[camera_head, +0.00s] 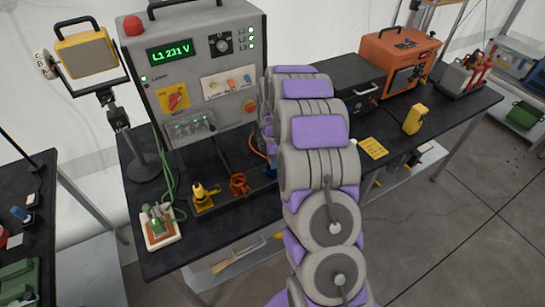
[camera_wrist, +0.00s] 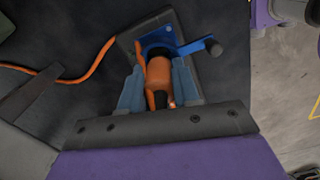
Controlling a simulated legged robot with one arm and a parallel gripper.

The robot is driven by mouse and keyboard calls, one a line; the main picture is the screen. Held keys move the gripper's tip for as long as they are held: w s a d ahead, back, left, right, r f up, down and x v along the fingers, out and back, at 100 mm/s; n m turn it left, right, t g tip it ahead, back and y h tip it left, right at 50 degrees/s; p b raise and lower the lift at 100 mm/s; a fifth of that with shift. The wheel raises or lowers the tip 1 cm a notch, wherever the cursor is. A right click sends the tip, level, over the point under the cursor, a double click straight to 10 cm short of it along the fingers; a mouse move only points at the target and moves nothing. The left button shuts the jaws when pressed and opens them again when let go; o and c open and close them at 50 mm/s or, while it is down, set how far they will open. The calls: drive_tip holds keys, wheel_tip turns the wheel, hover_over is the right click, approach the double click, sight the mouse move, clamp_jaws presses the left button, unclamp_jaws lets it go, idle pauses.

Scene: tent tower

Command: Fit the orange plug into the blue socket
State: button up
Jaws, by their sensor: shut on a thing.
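The orange plug (camera_wrist: 158,75) is between the two blue-grey fingers of my gripper (camera_wrist: 160,88) in the wrist view. The gripper is shut on it. The blue socket (camera_wrist: 157,37) is straight ahead of the plug, on a dark plate, with a blue lever (camera_wrist: 190,48) reaching right to a black knob. The plug's front end lines up with the socket's ring and appears to meet it; I cannot tell how deep it sits. In the head view my arm hides the gripper and plug, and only a sliver of the blue socket (camera_head: 270,172) shows.
An orange cable (camera_wrist: 60,80) runs left in the wrist view. On the black bench (camera_head: 160,255) stand an orange socket (camera_head: 238,185), a yellow socket (camera_head: 202,196) and a green device on a board (camera_head: 159,226). The grey power cabinet (camera_head: 205,70) rises close behind.

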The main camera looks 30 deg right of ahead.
drive_tip(key=shift+f, duration=0.15)
drive_tip(key=o, duration=1.1)
wheel_tip(320, 180, up, 17)
drive_tip(key=p, duration=0.2)
drive_tip(key=shift+p, duration=0.35)
